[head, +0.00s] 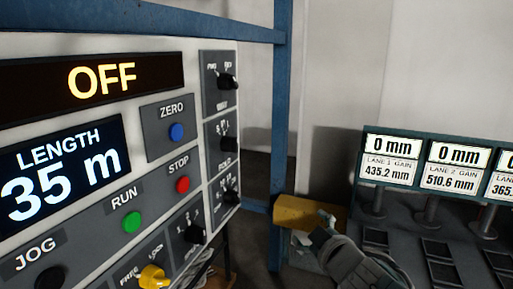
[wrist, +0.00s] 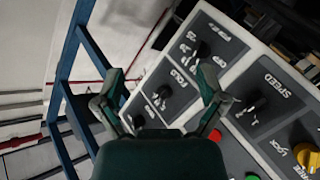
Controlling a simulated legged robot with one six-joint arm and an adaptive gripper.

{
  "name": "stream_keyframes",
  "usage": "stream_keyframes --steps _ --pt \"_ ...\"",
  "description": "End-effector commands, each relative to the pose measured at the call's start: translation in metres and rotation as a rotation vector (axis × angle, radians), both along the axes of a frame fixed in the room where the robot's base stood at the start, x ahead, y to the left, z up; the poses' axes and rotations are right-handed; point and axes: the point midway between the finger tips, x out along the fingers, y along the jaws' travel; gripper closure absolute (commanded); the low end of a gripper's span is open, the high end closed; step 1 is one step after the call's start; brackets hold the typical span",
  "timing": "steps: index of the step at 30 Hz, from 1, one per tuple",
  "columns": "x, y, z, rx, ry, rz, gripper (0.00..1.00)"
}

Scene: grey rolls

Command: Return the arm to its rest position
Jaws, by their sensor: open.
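My gripper (wrist: 162,80) is open in the wrist view, its two green-grey fingers spread with nothing between them. Beyond it is the control panel (wrist: 232,60), seen tilted, with several dark selector knobs; one knob (wrist: 161,97) shows between the fingers. I cannot tell the exact gap to the panel. In the head view, part of my arm (head: 352,262) shows at the bottom, right of the panel (head: 215,48). Its fingers are small and unclear there. The panel display (head: 108,76) reads OFF, and the length display (head: 62,172) reads 35 m.
A blue frame post (head: 281,110) stands just right of the panel. A yellow box (head: 297,212) is behind my arm. A dark bench with readout screens (head: 388,160) is at the right. The panel bears a blue ZERO button (head: 177,132), a red STOP button (head: 183,184) and a green RUN button (head: 132,221).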

Motion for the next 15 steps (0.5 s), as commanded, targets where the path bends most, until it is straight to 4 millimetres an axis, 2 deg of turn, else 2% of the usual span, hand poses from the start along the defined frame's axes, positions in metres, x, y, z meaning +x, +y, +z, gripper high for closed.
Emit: stream_keyframes --steps 3,7,11,15 --pt "-0.016 -0.03 -0.004 0.049 0.1 -0.183 0.09" --pt "-0.044 -0.055 -0.019 0.123 0.245 -0.359 0.09" --pt "-0.08 -0.069 -0.037 0.212 0.411 -0.498 0.09" --pt "-0.126 -0.068 -0.059 0.311 0.616 -0.602 0.09"
